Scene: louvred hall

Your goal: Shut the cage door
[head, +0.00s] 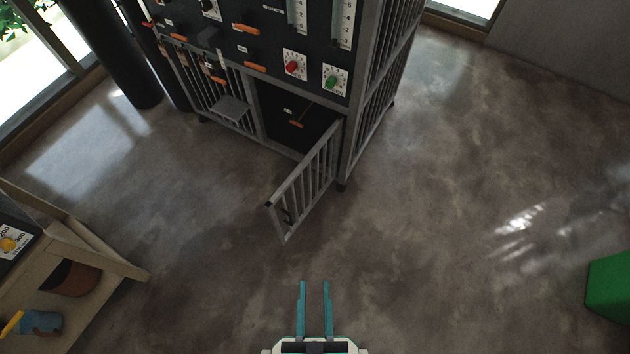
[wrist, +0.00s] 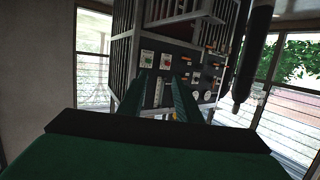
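The cage door (head: 305,180) is a grey barred panel low on the front of a dark cabinet-like cage (head: 378,120). It stands swung open, out over the floor, hinged at the right side of its opening. A small dark handle shows near its free edge. The dark opening (head: 278,112) behind it is uncovered. My gripper (head: 314,283) has two teal fingers spread apart with nothing between them. In the head view it is below the door, apart from it. In the wrist view my gripper (wrist: 159,76) points toward the cage's panel (wrist: 190,70); the door cannot be made out there.
A wooden bench (head: 110,262) with a pot and a blue can stands at the left. A green box (head: 609,287) is at the right edge. Dark columns (head: 122,50) stand left of the cage. The concrete floor around the door is clear.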

